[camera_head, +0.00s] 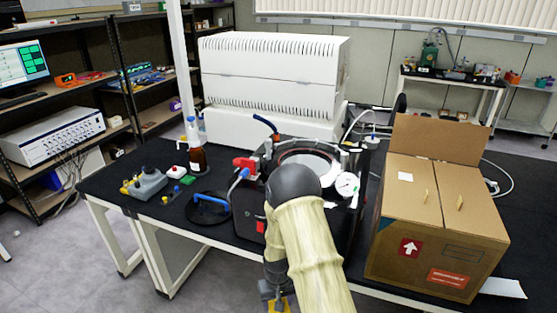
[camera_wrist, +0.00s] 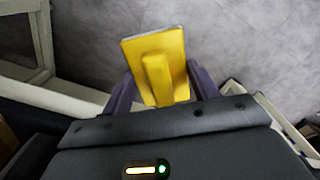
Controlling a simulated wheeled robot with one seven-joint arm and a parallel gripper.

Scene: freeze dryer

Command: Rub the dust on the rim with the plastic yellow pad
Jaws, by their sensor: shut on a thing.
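In the wrist view, my gripper (camera_wrist: 158,92) is shut on the yellow pad (camera_wrist: 157,48), its purple fingers on either side of the pad's raised handle. In the head view, the pad (camera_head: 280,305) shows only as a small yellow patch at the bottom edge, below my gripper (camera_head: 272,291). The freeze dryer's round rim (camera_head: 309,157) is on top of the black unit on the table. My arm covers its near side. The pad is low, in front of the table and apart from the rim. I cannot make out dust on the rim.
A pressure gauge (camera_head: 347,185) and a red valve (camera_head: 245,166) flank the rim. A black round lid with a blue handle (camera_head: 209,207) lies to the left. A cardboard box (camera_head: 436,222) stands to the right.

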